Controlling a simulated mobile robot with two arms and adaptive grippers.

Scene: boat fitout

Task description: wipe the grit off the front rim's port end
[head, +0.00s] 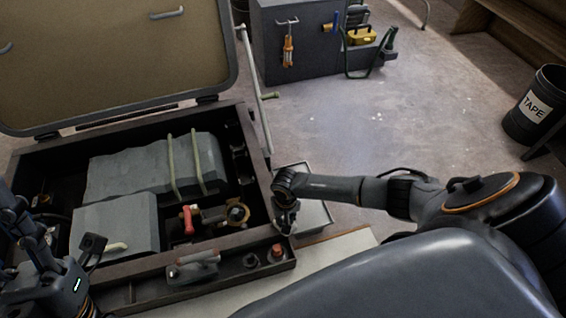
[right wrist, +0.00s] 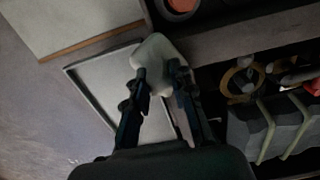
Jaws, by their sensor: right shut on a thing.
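The open dark locker has a front rim (head: 180,257) running across the near side of the opening. It also shows in the right wrist view (right wrist: 235,42). I cannot make out grit on it. My right gripper (head: 286,222) is at the rim's right-hand corner. In the right wrist view my right gripper (right wrist: 157,75) is shut on a pale, rounded wiping pad (right wrist: 153,55). The pad is above the edge of a grey tray, just beside the rim; contact cannot be told. My left gripper (head: 25,225) is at the left edge, its fingers unclear.
A grey block (head: 150,170) with straps and a red-handled valve (head: 188,218) fill the locker. The lid (head: 110,60) stands open behind.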

